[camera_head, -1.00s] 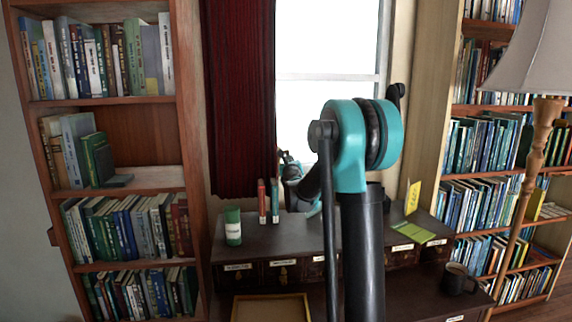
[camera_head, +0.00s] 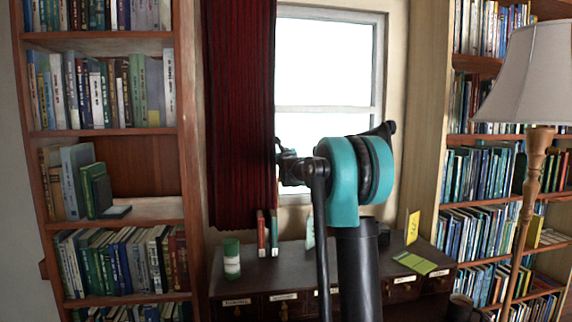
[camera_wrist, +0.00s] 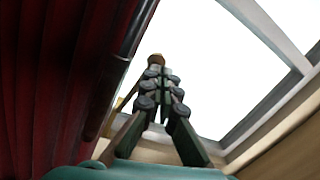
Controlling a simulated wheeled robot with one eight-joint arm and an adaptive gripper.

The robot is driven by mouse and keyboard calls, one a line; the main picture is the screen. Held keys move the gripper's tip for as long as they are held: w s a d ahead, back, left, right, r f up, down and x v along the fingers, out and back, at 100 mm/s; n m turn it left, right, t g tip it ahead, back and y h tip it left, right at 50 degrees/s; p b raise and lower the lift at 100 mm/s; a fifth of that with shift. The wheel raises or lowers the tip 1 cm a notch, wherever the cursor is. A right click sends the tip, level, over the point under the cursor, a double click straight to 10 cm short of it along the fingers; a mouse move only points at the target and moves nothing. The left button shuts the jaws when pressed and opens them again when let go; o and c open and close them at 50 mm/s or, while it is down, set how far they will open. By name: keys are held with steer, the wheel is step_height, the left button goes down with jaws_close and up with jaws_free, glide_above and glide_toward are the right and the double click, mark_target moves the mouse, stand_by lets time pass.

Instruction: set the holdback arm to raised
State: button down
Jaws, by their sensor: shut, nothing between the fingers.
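The dark red curtain (camera_head: 240,110) hangs at the left of the window, and it fills the left of the wrist view (camera_wrist: 50,80). A dark rod-like piece (camera_wrist: 128,65) runs along the curtain's edge in the wrist view; I cannot tell whether it is the holdback arm. A small brown-orange knob (camera_wrist: 156,59) shows just beyond my fingertips; whether they touch it is unclear. My gripper (camera_wrist: 158,76) is shut and empty, pointing up past the curtain edge. In the head view my gripper (camera_head: 284,160) is small, dark and partly hidden by my arm.
A dark cabinet (camera_head: 270,260) with labelled drawers stands below the window (camera_head: 325,70). On it are a green-and-white canister (camera_head: 232,258), red and green books (camera_head: 267,233) and a yellow card (camera_head: 412,227). Bookshelves flank both sides; a lamp (camera_head: 530,80) stands at right.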

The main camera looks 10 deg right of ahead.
steer(key=shift+w+r, duration=0.5)
steer(key=shift+w, duration=0.35)
steer(key=shift+w+r, duration=0.45)
steer(key=shift+w, duration=0.35)
steer(key=shift+w+r, duration=0.5)
steer(key=shift+w, duration=0.35)
